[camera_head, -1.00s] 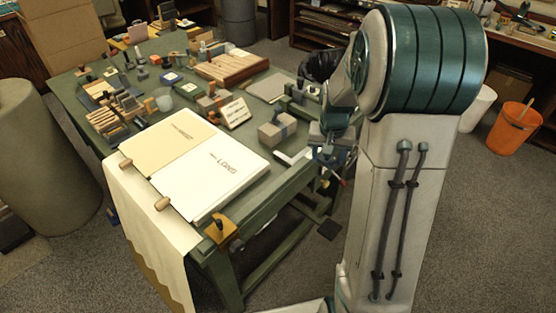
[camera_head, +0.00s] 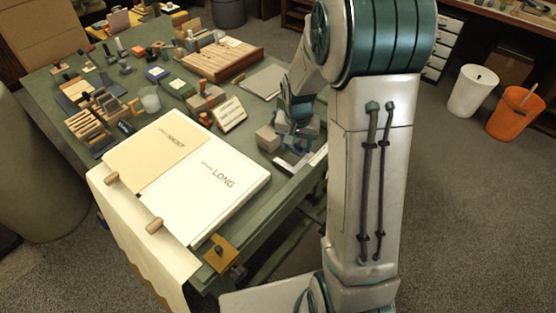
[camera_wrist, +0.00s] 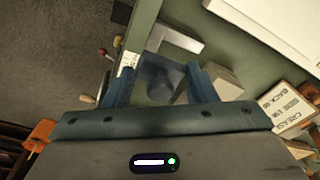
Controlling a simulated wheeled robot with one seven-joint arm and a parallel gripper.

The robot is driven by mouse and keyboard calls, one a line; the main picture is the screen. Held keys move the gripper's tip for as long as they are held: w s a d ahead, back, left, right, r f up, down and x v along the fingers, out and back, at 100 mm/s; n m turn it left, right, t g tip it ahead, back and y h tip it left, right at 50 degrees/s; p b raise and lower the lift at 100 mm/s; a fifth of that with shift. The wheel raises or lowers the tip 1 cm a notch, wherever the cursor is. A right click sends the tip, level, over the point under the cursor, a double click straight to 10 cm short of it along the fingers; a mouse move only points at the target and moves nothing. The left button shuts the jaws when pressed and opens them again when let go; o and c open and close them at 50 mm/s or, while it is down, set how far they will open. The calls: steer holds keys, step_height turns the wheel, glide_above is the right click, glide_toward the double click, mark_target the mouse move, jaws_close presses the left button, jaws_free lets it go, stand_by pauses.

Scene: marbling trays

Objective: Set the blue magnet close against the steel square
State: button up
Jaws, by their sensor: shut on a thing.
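My gripper (camera_wrist: 160,85) is shut on a dark blue block, which I take as the blue magnet (camera_wrist: 158,76), held between the two blue fingers. The steel square (camera_wrist: 179,39), a pale grey L-shape, lies just beyond the fingertips in the wrist view. Part of it also shows in the head view (camera_head: 317,158). I cannot tell whether the magnet touches the square or the table.
A grey block (camera_head: 267,138) stands close beside my gripper, and it also shows by the right finger (camera_wrist: 224,84). A small lettered sign (camera_head: 230,115) and a large white board (camera_head: 215,178) are on the green table (camera_head: 262,212). Floor lies past the table edge.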

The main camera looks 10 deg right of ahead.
steer(key=shift+w+a+f+p, duration=0.1)
steer(key=shift+a+f+p, duration=0.1)
steer(key=shift+a+f, duration=0.8)
steer(key=shift+w+a+f+p, duration=0.15)
steer(key=shift+a+f, duration=0.5)
steer(key=shift+f, duration=0.7)
steer(key=shift+w+a+f+p, duration=0.1)
steer(key=shift+a+f+p, duration=0.1)
steer(key=shift+a+f, duration=0.8)
steer(key=shift+d+f, duration=0.15)
steer(key=shift+f+b, duration=0.65)
steer(key=shift+b, duration=0.1)
steer(key=o, duration=1)
steer(key=shift+r, duration=0.1)
